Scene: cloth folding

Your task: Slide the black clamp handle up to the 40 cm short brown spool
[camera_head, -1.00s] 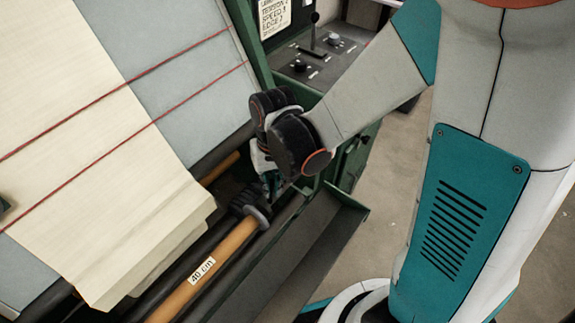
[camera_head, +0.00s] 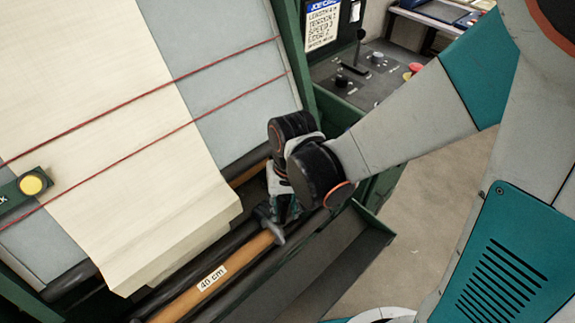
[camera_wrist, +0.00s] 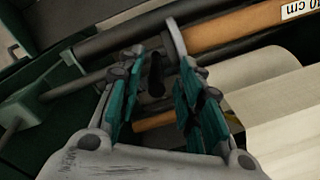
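The short brown spool (camera_head: 195,292) with the "40 cm" label lies along the front of the machine; it also shows in the wrist view (camera_wrist: 235,28). A grey disc (camera_wrist: 175,40) stands at its near end. The black clamp handle (camera_wrist: 156,75) hangs just beside the disc, between my fingers in the wrist view. In the head view my gripper and wrist largely hide the clamp. My gripper (camera_head: 283,208) is low at that spool end. Its teal fingers (camera_wrist: 158,92) stand apart, with gaps visible on both sides of the handle; no contact is clear.
Cream cloth (camera_head: 150,140) hangs over the grey slanted bed, crossed by two red lines. Another brown bar (camera_wrist: 152,122) runs behind the fingers. A dark trough (camera_head: 335,265) lies in front.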

